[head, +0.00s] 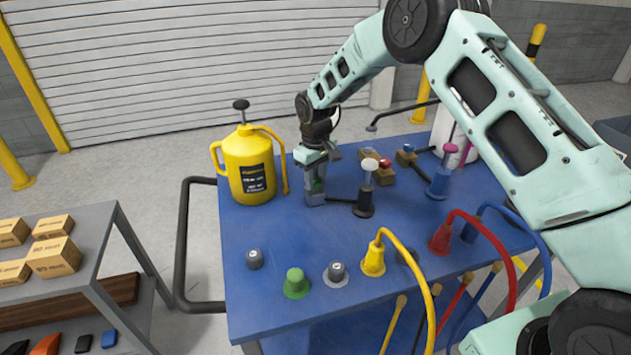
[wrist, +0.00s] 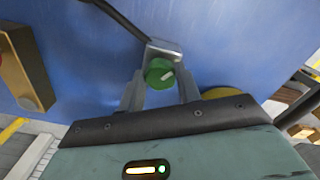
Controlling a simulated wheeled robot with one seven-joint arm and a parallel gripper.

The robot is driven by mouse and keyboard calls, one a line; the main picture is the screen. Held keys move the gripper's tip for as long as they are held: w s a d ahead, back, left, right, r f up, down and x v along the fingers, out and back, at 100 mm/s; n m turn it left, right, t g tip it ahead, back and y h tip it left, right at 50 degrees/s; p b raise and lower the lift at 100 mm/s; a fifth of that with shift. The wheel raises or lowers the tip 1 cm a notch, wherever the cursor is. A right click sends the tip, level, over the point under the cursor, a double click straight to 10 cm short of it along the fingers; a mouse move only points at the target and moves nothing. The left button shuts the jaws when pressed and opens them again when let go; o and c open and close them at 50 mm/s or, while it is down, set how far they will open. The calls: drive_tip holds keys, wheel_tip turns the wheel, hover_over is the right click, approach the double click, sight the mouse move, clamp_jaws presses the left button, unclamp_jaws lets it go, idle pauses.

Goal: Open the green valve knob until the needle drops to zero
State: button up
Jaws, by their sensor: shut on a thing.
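The green valve knob (wrist: 158,72) sits on a grey metal block (wrist: 165,48) in the wrist view, with a pale pointer mark on its face. My gripper (wrist: 160,85) has one finger on each side of the knob and is shut on it. In the head view my gripper (head: 316,172) points down at the grey block (head: 315,200), on the blue table behind its middle. Only a little green of the knob (head: 318,186) shows there between the fingers. A dark pipe runs from the block to a black fitting (head: 365,200). I cannot make out a gauge needle.
A yellow canister (head: 250,165) stands left of my gripper on the blue table (head: 240,315). A green cone-shaped fitting (head: 296,284), grey caps and hoses (head: 415,260) line the front. Brass blocks (head: 384,175) with red and blue knobs sit to the right.

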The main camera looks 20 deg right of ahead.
sight(316, 180)
drive_tip(key=n+b, duration=0.1)
drive_tip(key=n, duration=0.4)
drive_tip(key=shift+n, duration=0.4)
drive_tip(key=shift+d+r, duration=0.1)
idle(0.3)
drive_tip(key=o, duration=1)
drive_tip(key=shift+c, duration=0.2)
wheel_tip(316, 180, up, 17)
drive_tip(key=b, duration=0.3)
drive_tip(key=shift+r, duration=0.2)
